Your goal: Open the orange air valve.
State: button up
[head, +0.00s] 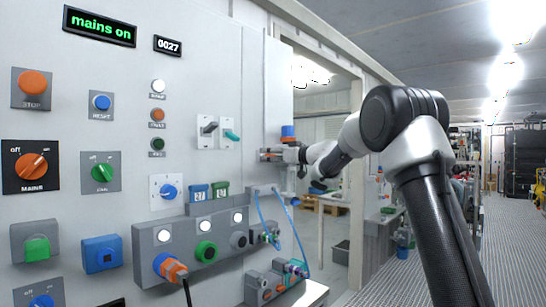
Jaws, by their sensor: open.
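My gripper (270,155) is at the end of my arm, which reaches in from the right. It is beside the right edge of the grey control panel (180,80), below a small blue-topped fitting (288,132). Its fingers are small and partly merge with the parts behind them; I see nothing held in it. I cannot pick out the orange air valve with certainty.
The panel carries an orange mains knob (32,167), a green knob (103,172), two levers (208,128) and an orange plug (170,268) with a black cable. Blue tubing (264,220) loops near the panel's lower right. A doorway (325,110) and open floor (430,275) lie to the right.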

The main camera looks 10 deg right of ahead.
jog(key=c, duration=1)
jog(key=shift+n, duration=0.3)
jog(key=n, duration=1.1)
jog(key=shift+s+a+f+n, duration=0.15)
jog(key=shift+f+n, duration=0.05)
jog(key=shift+n, duration=0.2)
jog(key=shift+f+n, duration=0.1)
jog(key=shift+n, duration=1.6)
